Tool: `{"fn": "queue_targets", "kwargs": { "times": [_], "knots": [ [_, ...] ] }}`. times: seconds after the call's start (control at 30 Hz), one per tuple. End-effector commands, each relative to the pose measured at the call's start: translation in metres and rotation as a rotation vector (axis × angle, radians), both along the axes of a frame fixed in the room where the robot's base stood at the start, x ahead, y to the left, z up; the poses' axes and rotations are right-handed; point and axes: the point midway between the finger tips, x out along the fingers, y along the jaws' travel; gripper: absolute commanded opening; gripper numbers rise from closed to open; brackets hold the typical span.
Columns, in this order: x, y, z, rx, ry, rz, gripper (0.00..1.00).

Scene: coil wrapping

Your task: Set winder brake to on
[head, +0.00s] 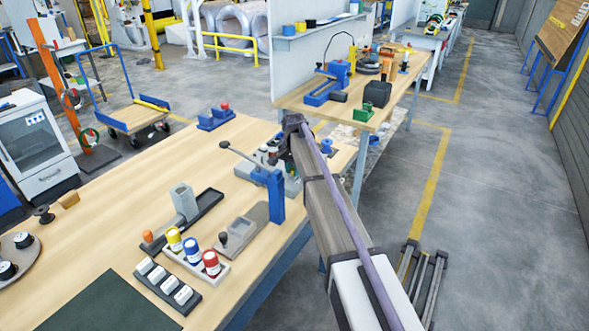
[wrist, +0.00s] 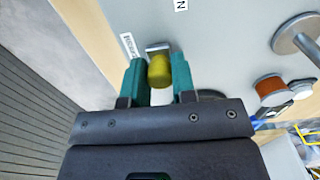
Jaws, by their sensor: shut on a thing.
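In the wrist view, my gripper (wrist: 159,78) has its two teal fingers on either side of a yellow knob (wrist: 159,70), shut on it. The knob sits at the end of a short metal piece on a light grey panel (wrist: 225,40), which appears to be the winder's. A small white label (wrist: 129,46) is beside the left finger, too small to read surely. Another label showing an N (wrist: 181,5) is above. In the head view, my arm reaches over the grey winder base (head: 292,187) and hides the yellow knob and most of my fingers.
A metal knob (wrist: 300,38) and an orange-topped knob (wrist: 270,90) stand to the right in the wrist view. In the head view, a blue post with a lever (head: 275,196) stands close left of my arm. A rack with colored-capped bottles (head: 191,250) is on the bench farther left.

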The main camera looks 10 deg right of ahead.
Motion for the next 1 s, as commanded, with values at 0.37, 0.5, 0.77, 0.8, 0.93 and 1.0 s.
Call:
{"fn": "queue_targets", "kwargs": {
  "times": [0.37,0.5,0.77,0.8,0.93,1.0],
  "knots": [
    [-0.025,0.022,0.0,0.001,0.002,0.0,0.0],
    [-0.026,0.023,-0.001,0.002,0.004,0.001,0.27],
    [-0.025,0.022,0.0,0.001,0.002,0.0,0.5],
    [-0.025,0.022,0.0,0.001,0.002,0.0,0.5],
    [-0.025,0.022,0.0,0.001,0.001,0.0,0.5],
    [-0.025,0.022,0.001,0.001,0.001,0.0,0.5]
  ]
}}
